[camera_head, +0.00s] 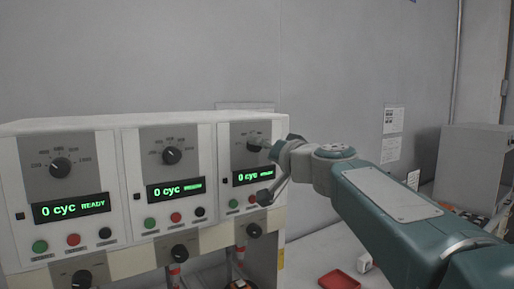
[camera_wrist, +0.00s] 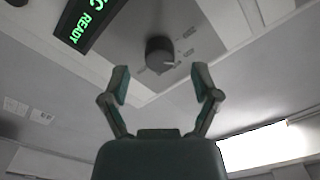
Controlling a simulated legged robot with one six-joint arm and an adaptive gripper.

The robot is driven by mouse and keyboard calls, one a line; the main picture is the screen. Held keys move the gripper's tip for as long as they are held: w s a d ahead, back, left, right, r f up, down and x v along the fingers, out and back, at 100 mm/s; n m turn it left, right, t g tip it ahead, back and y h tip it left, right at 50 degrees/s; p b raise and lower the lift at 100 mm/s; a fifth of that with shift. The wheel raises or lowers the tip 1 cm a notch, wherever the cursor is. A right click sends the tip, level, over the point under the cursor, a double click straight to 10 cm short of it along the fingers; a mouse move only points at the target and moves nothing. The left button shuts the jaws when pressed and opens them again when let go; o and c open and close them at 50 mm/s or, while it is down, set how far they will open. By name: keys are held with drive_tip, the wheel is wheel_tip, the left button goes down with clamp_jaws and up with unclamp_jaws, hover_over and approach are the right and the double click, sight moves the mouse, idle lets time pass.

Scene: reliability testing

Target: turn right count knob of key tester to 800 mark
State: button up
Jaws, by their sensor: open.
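The key tester (camera_head: 124,128) has three panels side by side, each with a black count knob above a green display. The right count knob (camera_head: 254,144) is partly beside my wrist in the head view; its scale is too small to read. In the wrist view a round black knob (camera_wrist: 159,54) with a pale pointer mark lies ahead, between and beyond my fingertips. My gripper (camera_wrist: 161,80) is open and empty, its two fingers spread on either side of the knob in this view, apparently not touching it. In the head view my gripper (camera_head: 268,172) is in front of the right panel.
The right display (camera_head: 252,175) reads 0 cyc. Push buttons (camera_head: 175,217) and lower black knobs (camera_head: 179,251) line the front. A red tray (camera_head: 340,281) lies at lower right. A grey cabinet (camera_head: 470,165) stands farther right. A wall rises behind the tester.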

sight(258, 149)
drive_tip(key=shift+x, duration=1.7)
clamp_jaws()
drive_tip(key=shift+m, duration=0.4)
drive_tip(key=m, duration=0.3)
drive_tip(key=shift+m, duration=0.3)
drive_tip(key=m, duration=0.3)
drive_tip(key=shift+f+m, duration=0.1)
drive_tip(key=shift+m, duration=0.3)
drive_tip(key=m, duration=0.4)
drive_tip(key=shift+w, duration=0.1)
drive_tip(key=shift+f+m, duration=0.15)
drive_tip(key=shift+m, duration=1.55)
